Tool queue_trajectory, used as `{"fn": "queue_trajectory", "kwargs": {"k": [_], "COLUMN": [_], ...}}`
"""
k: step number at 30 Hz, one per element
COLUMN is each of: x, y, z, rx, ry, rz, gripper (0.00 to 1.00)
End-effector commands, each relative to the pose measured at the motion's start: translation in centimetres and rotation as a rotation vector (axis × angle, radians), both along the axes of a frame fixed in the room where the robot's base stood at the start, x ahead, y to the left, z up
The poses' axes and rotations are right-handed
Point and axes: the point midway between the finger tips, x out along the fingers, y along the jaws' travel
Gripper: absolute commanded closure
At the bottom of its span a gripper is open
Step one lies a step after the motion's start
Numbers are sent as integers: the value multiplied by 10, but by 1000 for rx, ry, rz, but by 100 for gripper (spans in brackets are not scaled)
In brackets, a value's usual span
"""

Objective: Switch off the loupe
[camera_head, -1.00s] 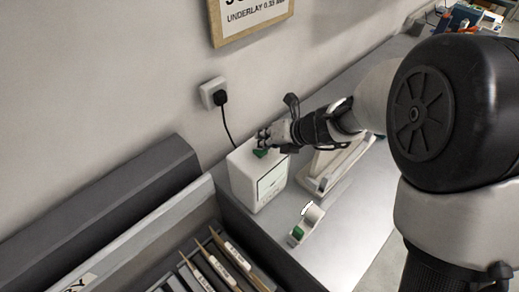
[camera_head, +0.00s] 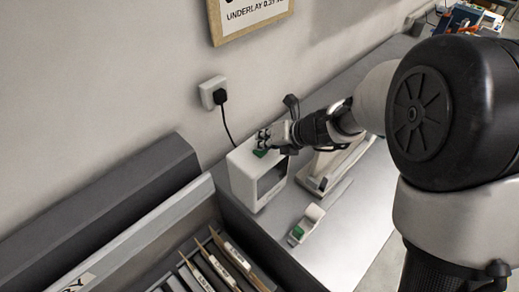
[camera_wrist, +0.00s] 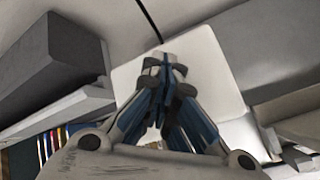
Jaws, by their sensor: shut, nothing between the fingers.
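A white box-shaped unit with a front screen, which I take to be the loupe (camera_head: 243,180), stands on the grey bench near the wall. Its screen (camera_head: 272,178) is dark. A green button (camera_head: 261,153) shows on its top. My gripper (camera_head: 264,138) is shut and empty, with its fingertips at the top of the unit, right by the button. I cannot tell whether they touch it. In the wrist view my gripper (camera_wrist: 166,62) is over the white top (camera_wrist: 205,70), and its fingers hide the button.
A wall socket with a black plug (camera_head: 220,97) and cable is behind the unit. A small white device with a green part (camera_head: 298,231) lies in front. A pale stand (camera_head: 325,172) is close on the right. A grey tray with labelled sticks (camera_head: 215,265) is at the lower left.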

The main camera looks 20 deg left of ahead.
Motion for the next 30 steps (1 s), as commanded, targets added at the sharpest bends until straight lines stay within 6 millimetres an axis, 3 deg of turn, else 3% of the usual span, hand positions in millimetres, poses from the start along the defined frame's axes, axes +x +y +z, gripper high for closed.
{"fn": "queue_trajectory", "kwargs": {"k": [30], "x": [-1], "y": [0], "z": [15], "rx": [-1], "ry": [1], "rz": [1], "gripper": [100]}}
